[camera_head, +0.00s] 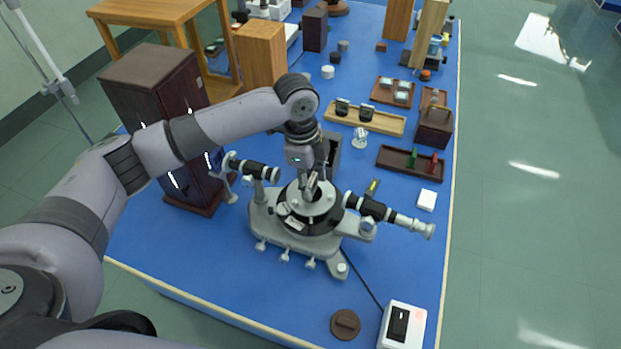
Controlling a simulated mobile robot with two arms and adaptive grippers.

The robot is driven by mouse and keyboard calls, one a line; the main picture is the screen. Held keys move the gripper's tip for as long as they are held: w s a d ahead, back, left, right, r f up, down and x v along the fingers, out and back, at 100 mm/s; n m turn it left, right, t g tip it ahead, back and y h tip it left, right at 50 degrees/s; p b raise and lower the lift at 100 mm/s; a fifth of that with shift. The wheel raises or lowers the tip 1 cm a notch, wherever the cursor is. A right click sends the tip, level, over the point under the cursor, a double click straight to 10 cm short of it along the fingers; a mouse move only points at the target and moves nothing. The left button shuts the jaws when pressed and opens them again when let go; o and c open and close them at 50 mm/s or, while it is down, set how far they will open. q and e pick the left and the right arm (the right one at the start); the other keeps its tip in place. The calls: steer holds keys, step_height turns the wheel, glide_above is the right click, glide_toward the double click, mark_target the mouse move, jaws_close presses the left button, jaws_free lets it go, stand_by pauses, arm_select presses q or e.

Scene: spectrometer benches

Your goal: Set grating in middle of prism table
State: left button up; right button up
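The spectrometer (300,228) stands on the blue bench with a telescope tube on each side. Its prism table (318,208) is the small pale round plate at the centre, above a dark ring. My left gripper (312,183) points down right over the prism table, its fingertips close above or at the plate. The fingers look close together, but they are small and partly overlapped, so I cannot tell whether they hold anything. I cannot make out the grating for certain; it may be hidden between the fingers. My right gripper is not in view.
A dark wooden cabinet (160,95) stands at the left. A white switch box (402,326) and brown disc (345,324) lie in front.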

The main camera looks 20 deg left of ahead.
arm_select(q)
steer(key=o, duration=0.5)
steer(key=shift+c, duration=0.2)
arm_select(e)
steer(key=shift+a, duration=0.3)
arm_select(q)
step_height(320, 180, up, 12)
steer(key=a+b, duration=0.1)
steer(key=b, duration=0.1)
steer(key=shift+a+b, duration=0.25)
steer(key=shift+b, duration=0.05)
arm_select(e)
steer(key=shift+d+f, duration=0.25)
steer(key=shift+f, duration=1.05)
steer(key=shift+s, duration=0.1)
